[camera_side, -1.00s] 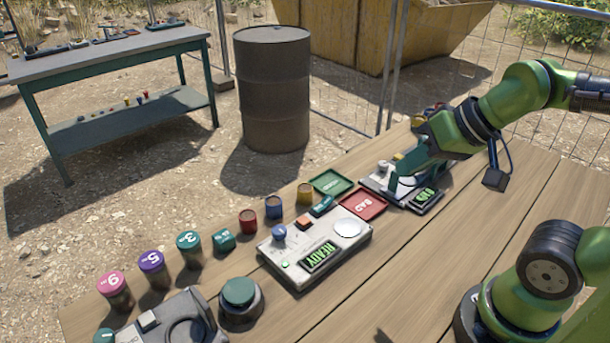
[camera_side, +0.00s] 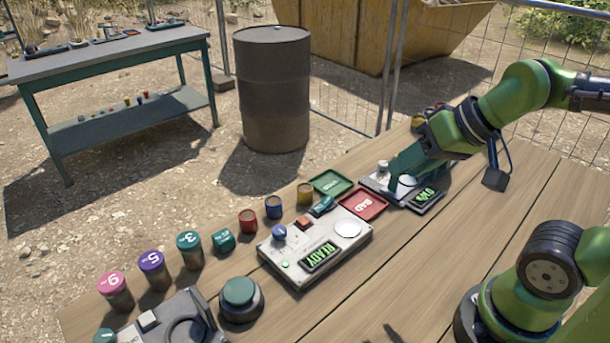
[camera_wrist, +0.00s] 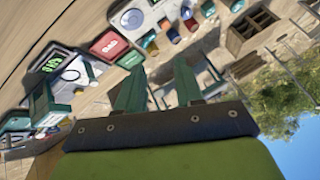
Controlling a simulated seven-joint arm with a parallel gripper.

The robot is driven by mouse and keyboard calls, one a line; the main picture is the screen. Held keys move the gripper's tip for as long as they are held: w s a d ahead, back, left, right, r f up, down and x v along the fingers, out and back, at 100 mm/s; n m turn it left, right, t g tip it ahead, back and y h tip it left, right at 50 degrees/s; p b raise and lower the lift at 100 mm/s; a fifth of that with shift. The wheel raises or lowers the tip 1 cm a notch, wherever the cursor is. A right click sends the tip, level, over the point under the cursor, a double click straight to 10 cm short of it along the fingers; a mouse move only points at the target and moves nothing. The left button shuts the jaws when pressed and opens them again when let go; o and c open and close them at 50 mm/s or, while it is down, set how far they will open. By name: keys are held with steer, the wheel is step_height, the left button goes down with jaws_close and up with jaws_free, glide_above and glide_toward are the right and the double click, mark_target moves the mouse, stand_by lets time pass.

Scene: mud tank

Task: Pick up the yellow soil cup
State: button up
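The yellow soil cup (camera_side: 305,194) stands upright on the wooden table in the side view, at the right end of a row with the blue cup (camera_side: 273,207) and red cup (camera_side: 248,221). My gripper (camera_side: 396,187) is low over the right-hand scale (camera_side: 428,196), well to the right of that cup. In the wrist view my gripper (camera_wrist: 158,85) has its two green fingers apart, with nothing visible held between them.
A green tray (camera_side: 332,182) and a red BAD tray (camera_side: 363,205) lie between the yellow cup and my gripper. A scale reading READY (camera_side: 318,246) stands in front of the cups. Several lidded jars stand at left.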

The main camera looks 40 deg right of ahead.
steer(key=o, duration=0.6)
steer(key=g+h, duration=0.2)
steer(key=g, duration=0.5)
glide_above(305, 191)
steer(key=shift+m, duration=0.4)
steer(key=f, duration=1.6)
steer(key=shift+s+d+f, duration=0.1)
steer(key=shift+d+f, duration=0.2)
steer(key=shift+f, duration=0.05)
steer(key=shift+a+f, duration=0.2)
steer(key=shift+f, duration=3)
